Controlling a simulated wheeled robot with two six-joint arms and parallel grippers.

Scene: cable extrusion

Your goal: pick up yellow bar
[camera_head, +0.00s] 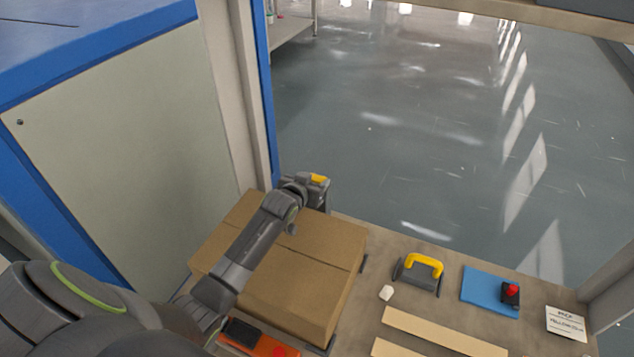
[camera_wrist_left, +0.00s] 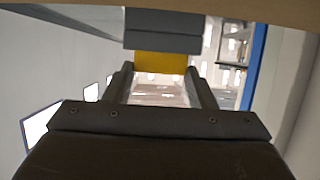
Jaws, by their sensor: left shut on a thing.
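A yellow bar (camera_head: 318,178) shows as a small yellow patch at the end of my left arm, by the far edge of the cardboard box. In the left wrist view the yellow bar (camera_wrist_left: 160,62) lies across the space between the fingers, below a dark grey block (camera_wrist_left: 163,30). My left gripper (camera_head: 314,186) is shut on the yellow bar. The bar's ends are partly hidden by the fingers. My right gripper is not in view.
The closed cardboard box (camera_head: 310,255) stands under my left arm. On the table (camera_head: 420,315) are a grey item with a yellow handle (camera_head: 424,262), a blue mat (camera_head: 482,290), a red-topped black device (camera_head: 510,293), wooden strips (camera_head: 440,330) and a sign (camera_head: 566,323). A blue-framed panel stands left.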

